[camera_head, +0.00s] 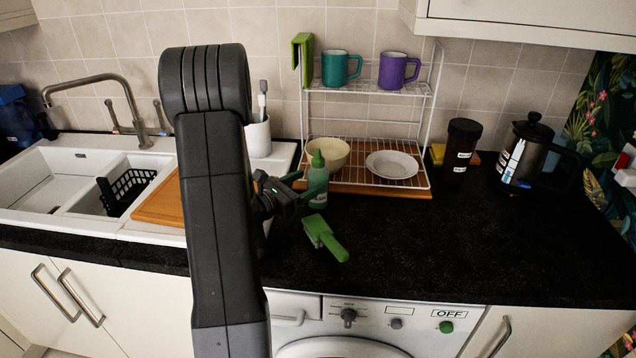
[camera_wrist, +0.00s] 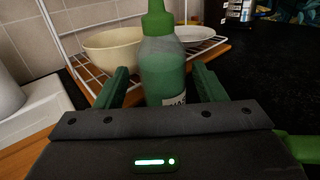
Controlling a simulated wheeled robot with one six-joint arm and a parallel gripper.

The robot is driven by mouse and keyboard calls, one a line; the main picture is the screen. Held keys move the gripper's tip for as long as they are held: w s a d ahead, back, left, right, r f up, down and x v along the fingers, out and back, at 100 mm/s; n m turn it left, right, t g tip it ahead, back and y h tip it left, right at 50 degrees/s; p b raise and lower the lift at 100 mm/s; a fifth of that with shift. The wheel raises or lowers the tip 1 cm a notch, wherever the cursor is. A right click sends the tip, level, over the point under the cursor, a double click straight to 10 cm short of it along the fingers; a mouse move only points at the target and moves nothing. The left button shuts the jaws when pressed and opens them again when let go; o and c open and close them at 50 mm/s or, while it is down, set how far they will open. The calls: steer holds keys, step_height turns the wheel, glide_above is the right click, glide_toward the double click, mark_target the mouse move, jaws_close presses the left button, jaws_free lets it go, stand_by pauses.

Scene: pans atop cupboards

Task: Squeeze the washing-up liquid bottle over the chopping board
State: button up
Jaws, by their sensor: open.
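The green washing-up liquid bottle (camera_head: 318,182) stands upright on the black worktop in front of the dish rack. In the wrist view the bottle (camera_wrist: 163,68) stands between the two fingers of my gripper (camera_wrist: 160,88), with a gap showing on its right side. My gripper (camera_head: 303,190) is open around the bottle. The wooden chopping board (camera_head: 158,204) lies across the white sink unit to the left, partly hidden behind my arm.
A green brush-like object (camera_head: 325,238) lies on the worktop just in front of the bottle. Behind are a wire rack (camera_head: 432,110), a cream bowl (camera_head: 330,154) and a white plate (camera_head: 392,165). A white pot (camera_head: 258,138) stands left. The worktop's right front is clear.

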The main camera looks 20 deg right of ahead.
mark_target(323, 175)
steer(key=shift+w+d, duration=0.25)
steer(key=shift+d, duration=0.45)
steer(key=p+x, duration=0.1)
steer(key=x, duration=0.3)
steer(key=shift+d+f+p, duration=0.2)
steer(key=shift+d+p, duration=0.2)
steer(key=shift+d, duration=0.05)
steer(key=c, duration=0.9)
steer(key=shift+r, duration=0.1)
step_height(323, 175, up, 10)
steer(key=shift+f+b, duration=0.1)
steer(key=shift+b, duration=0.35)
